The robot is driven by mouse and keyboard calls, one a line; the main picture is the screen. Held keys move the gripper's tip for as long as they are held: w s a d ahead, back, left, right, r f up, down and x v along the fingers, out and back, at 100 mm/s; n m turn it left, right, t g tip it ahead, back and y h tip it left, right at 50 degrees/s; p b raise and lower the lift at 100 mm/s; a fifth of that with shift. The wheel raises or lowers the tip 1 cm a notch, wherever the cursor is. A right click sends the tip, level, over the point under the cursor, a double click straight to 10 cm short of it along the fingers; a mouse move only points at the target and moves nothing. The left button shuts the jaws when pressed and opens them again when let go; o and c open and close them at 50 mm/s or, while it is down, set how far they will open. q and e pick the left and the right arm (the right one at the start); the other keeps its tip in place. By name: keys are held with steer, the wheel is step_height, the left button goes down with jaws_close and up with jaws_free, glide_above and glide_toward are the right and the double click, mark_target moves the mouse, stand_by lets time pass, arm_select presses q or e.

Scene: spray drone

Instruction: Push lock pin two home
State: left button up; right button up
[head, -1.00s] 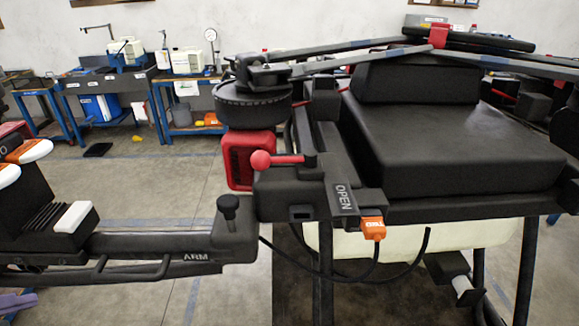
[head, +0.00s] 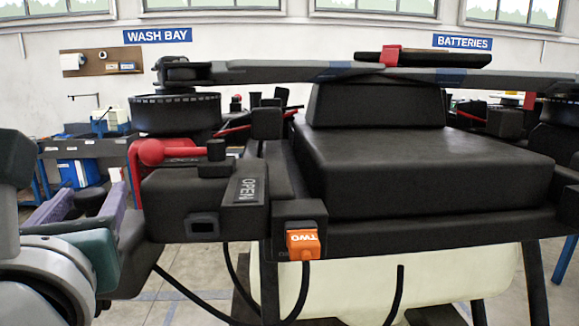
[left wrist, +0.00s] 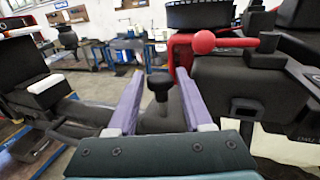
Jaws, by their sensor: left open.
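The black lock pin (left wrist: 160,86), with a round flat head, stands upright with its shaft showing in the left wrist view. My left gripper (left wrist: 158,74) is open, its two purple fingers on either side of the pin, with gaps visible. In the head view the left gripper (head: 92,192) is at the left, beside the black hinge block (head: 225,215); the pin cannot be made out clearly there. An orange plug (head: 303,244) marked TWO sits in the front of the frame. My right gripper is not in view.
A red ball-ended lever (head: 150,152) lies across the hinge block, close right of the left gripper; it also shows in the left wrist view (left wrist: 204,42). A label reads OPEN (head: 246,190). Black cables hang below. The drone body (head: 420,170) fills the right.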

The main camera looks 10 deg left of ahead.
mark_target(99, 190)
arm_select(q)
steer(key=shift+x, duration=1.9)
jaws_close()
steer(key=shift+f, duration=0.1)
